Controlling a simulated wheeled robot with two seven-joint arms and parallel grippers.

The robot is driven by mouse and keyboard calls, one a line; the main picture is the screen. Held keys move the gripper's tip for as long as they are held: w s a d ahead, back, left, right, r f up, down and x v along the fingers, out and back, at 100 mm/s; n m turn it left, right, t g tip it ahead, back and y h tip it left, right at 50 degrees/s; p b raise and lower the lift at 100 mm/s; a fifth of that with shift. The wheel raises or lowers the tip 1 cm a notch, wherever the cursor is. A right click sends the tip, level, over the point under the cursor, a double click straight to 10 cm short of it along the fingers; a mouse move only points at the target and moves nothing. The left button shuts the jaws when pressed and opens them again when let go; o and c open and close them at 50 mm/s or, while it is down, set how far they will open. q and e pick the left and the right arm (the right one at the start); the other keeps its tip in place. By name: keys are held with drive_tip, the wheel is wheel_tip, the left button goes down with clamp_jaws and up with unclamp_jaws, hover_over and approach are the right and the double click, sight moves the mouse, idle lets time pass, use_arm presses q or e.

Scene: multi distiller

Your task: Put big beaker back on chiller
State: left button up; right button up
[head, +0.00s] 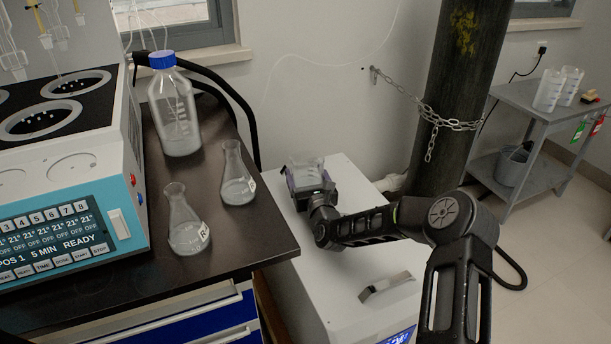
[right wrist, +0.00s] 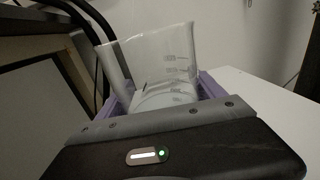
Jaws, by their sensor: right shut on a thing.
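The big beaker (head: 308,171) is clear glass with graduation marks and is held over the far part of the white chiller (head: 349,275). My right gripper (head: 307,186) is shut on it. In the right wrist view the beaker (right wrist: 160,65) stands between the purple fingers (right wrist: 158,97), slightly tilted in the picture. The chiller top (right wrist: 262,95) shows to its right. Whether the beaker's base touches the chiller top is hidden by the gripper. My left gripper is not in view.
A dark bench (head: 241,241) left of the chiller holds two conical flasks (head: 187,222) (head: 237,175), a blue-capped bottle (head: 175,110) and the distiller (head: 75,150). A dark pillar (head: 455,100) with a chain stands behind right. A grey cart (head: 530,115) stands further right.

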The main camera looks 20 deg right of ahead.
drive_tip(key=shift+r, duration=0.15)
drive_tip(key=shift+f, duration=0.2)
drive_tip(key=o, duration=2)
drive_tip(key=shift+r, duration=0.1)
drive_tip(key=shift+r, duration=0.15)
drive_tip(key=s, duration=0.4)
drive_tip(key=s+a+p, duration=0.1)
drive_tip(key=s, duration=0.3)
drive_tip(key=s+a, duration=0.1)
drive_tip(key=s, duration=0.3)
drive_tip(key=shift+w, duration=0.1)
